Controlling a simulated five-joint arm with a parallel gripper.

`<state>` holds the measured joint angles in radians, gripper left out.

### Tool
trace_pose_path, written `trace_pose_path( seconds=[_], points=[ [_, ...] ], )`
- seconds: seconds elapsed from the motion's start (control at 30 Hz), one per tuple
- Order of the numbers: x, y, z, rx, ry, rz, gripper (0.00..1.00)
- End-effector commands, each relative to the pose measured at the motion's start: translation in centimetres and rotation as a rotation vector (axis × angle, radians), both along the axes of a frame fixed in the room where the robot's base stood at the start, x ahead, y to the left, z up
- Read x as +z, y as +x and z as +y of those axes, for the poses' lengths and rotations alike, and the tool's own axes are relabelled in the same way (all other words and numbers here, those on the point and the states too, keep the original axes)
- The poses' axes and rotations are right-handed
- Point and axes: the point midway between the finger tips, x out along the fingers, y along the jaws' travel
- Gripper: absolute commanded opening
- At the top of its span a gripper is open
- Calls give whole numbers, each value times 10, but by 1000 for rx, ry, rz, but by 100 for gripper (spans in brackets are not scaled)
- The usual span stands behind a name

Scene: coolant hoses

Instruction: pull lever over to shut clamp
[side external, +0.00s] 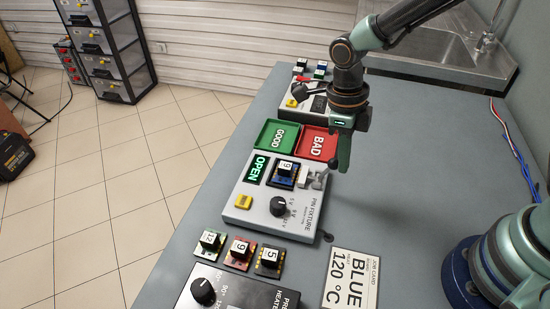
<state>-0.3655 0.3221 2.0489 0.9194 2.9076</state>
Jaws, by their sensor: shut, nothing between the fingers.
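The pin fixture (240,211) is a light grey box in the middle of the bench, with a lit green OPEN sign (257,168). A blue board (285,176) with a black block marked 9 sits in its nest. The grey metal clamp with its lever (318,180) is at the fixture's right edge, and a dark knob shows beside my gripper. My gripper (343,158) points down just right of the lever, with its green fingers shut and empty. I cannot tell whether the fingers touch the lever.
Green GOOD (279,136) and red BAD (318,143) trays lie behind the fixture. Another device (320,103) stands farther back. Three numbered boards (239,249), a preheater (225,292) and a job card reading BLUE 120 °C (350,281) are in front. The bench right of the fixture is clear.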

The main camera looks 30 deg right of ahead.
Motion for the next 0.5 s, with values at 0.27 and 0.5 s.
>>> trace_pose_path(
  seconds=[0.27,0.5],
  points=[
    [3,5,4,0,-1,-3,0],
    [7,14,14,2,-3,-3,0]
  ],
)
